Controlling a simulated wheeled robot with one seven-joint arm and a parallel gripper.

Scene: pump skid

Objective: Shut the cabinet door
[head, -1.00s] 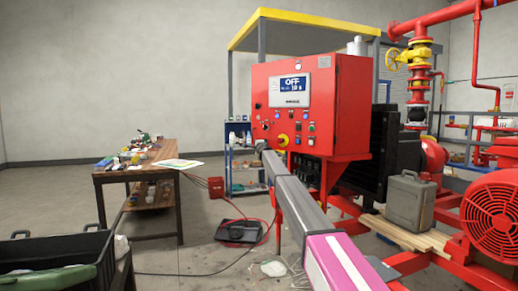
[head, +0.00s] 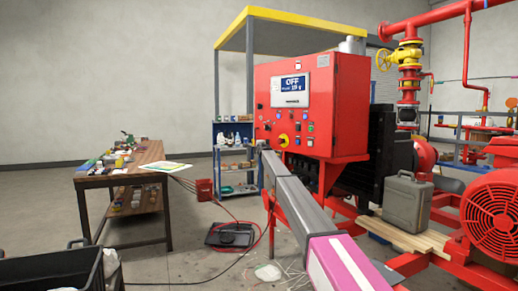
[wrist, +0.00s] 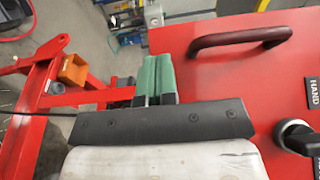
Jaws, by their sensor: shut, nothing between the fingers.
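The red control cabinet (head: 337,100) stands right of centre in the head view. Its door (head: 281,110) carries a screen reading OFF, several buttons and a yellow knob. No clear gap shows along the door's edge in the head view; I cannot tell whether it is fully shut. In the wrist view the red door (wrist: 215,75) fills the right side, with a dark bar handle (wrist: 240,38) and a black knob. My gripper (wrist: 158,60) has green fingertips, shut together and empty, beside the door's left edge and left of the handle. I cannot tell whether they touch it.
A wooden workbench (head: 125,172) with small items stands at the left. A dark crate (head: 50,270) is at the lower left. A black case (head: 232,235) and red hose lie on the floor. A grey-green can (head: 407,202) stands on a plank by the red pump.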

